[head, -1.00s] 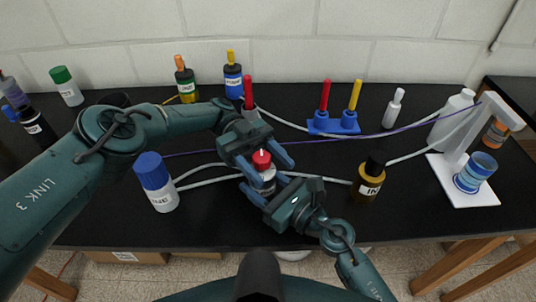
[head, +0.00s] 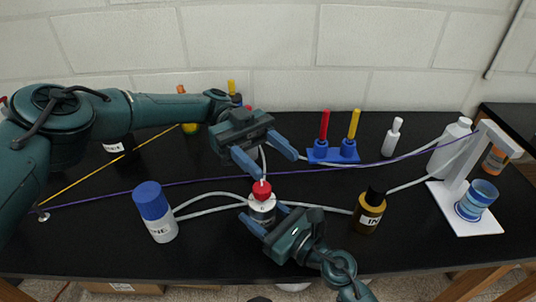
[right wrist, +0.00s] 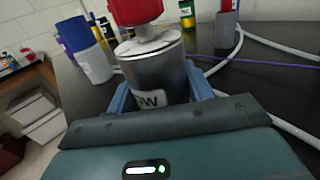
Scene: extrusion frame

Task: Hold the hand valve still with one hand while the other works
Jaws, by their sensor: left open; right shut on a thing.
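The hand valve (head: 262,207) is a grey metal cylinder with a red knob (head: 262,191) on top and a label on its side. It stands upright on the black bench, with white hoses running off to both sides. My right gripper (head: 263,213) is shut on its body from the front. In the right wrist view the blue fingers flank the valve body (right wrist: 157,78), below the red knob (right wrist: 135,10). My left gripper (head: 277,167) is open and empty, above and behind the knob, its blue fingers pointing down toward the front.
A blue-capped white bottle (head: 155,215) stands left of the valve and a dark-capped amber bottle (head: 370,212) right of it. A blue rack (head: 333,152) with red and yellow sticks stands behind. A white stand (head: 465,200) is at the right. Purple and yellow cords cross the bench.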

